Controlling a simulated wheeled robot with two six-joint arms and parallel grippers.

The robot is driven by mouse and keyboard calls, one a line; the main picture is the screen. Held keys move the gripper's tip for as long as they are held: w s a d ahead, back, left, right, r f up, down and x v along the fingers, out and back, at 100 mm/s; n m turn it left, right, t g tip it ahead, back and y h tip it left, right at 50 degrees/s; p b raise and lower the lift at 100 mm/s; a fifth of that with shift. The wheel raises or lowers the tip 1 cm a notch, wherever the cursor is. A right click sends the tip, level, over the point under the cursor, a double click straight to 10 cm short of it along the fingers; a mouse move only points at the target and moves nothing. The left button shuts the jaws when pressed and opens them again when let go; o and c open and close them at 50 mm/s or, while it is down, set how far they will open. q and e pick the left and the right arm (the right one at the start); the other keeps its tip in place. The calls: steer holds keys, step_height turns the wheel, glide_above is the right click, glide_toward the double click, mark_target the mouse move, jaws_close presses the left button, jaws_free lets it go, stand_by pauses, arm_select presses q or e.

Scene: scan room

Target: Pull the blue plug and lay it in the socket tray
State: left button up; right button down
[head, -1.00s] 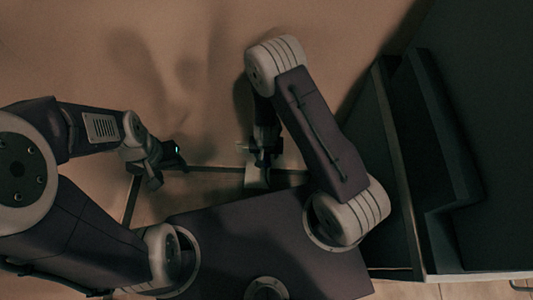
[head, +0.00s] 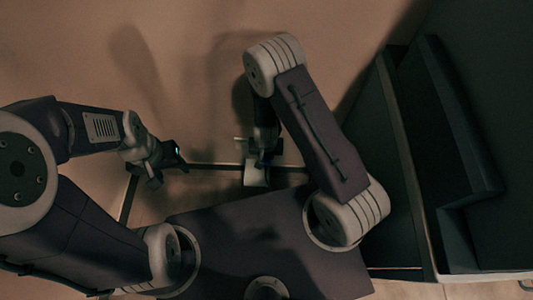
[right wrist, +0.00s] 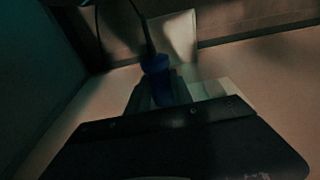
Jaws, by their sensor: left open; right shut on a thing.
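The blue plug (right wrist: 157,72) is upright between the fingers of my right gripper (right wrist: 168,92) in the right wrist view, with a dark cable (right wrist: 138,18) rising from it. In the head view my right gripper (head: 262,158) points down near the wall, shut on the plug, which is mostly hidden there. A pale plate-like piece (head: 255,176) shows just below it; I cannot tell whether it is the socket or the tray. My left gripper (head: 172,163) is open and empty, well to the left. No socket tray can be made out clearly.
A dark cabinet-like unit (head: 470,130) with a raised edge stands along the right side, close to my right arm. A plain tan wall (head: 70,50) fills the back, with a dark strip (head: 210,166) along its foot.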

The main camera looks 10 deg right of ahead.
mark_target(266, 166)
steer(key=shift+s+a+b, duration=0.3)
steer(key=shift+s+b, duration=0.5)
steer(key=shift+s, duration=0.1)
steer(key=shift+s+a+b, duration=0.25)
steer(key=shift+s+b, duration=0.5)
steer(key=shift+s, duration=0.1)
arm_select(q)
step_height(266, 166, down, 3)
steer(key=shift+f, duration=0.2)
arm_select(e)
steer(key=shift+s, duration=0.15)
